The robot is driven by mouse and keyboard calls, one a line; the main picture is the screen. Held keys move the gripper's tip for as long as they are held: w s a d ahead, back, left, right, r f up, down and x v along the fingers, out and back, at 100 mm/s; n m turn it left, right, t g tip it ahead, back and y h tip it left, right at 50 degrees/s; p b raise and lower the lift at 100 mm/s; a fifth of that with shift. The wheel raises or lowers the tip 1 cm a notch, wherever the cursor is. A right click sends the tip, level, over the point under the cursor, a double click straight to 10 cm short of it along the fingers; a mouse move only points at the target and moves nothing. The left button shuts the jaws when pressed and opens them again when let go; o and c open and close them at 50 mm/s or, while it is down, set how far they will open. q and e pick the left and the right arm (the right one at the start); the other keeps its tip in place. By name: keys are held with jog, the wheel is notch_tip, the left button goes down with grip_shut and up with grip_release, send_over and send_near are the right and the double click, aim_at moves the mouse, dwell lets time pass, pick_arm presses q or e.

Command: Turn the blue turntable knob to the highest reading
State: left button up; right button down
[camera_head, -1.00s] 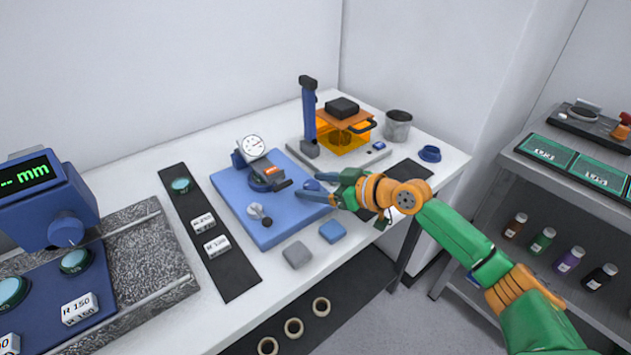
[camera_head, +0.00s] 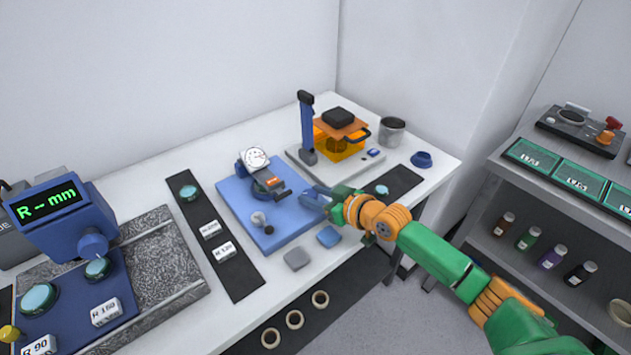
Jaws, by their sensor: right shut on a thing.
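The blue fixture plate (camera_head: 285,232) lies on the white bench and carries a white-faced dial gauge (camera_head: 256,159) and a round turntable (camera_head: 266,190) with a small red-orange label. The needle's exact reading is too small to tell. My right gripper (camera_head: 316,196) reaches in from the right and is shut at the plate's right edge, on the blue turntable knob (camera_head: 312,201). The knob is mostly hidden by the fingers. A small silver-topped knob (camera_head: 259,219) stands on the plate's front part. My left gripper is not in view.
A grey-based device with a blue post (camera_head: 306,130) and orange box stands behind. A grey cup (camera_head: 391,132) and blue ring (camera_head: 421,160) are at the back right. A display unit (camera_head: 60,215) stands left.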

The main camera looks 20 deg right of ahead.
jog(key=c, duration=0.8)
grip_release()
jog(key=o, duration=0.4)
jog(key=shift+w+a, duration=0.1)
jog(key=shift+w, duration=0.05)
jog(key=v, duration=0.7)
jog(key=shift+f, duration=0.1)
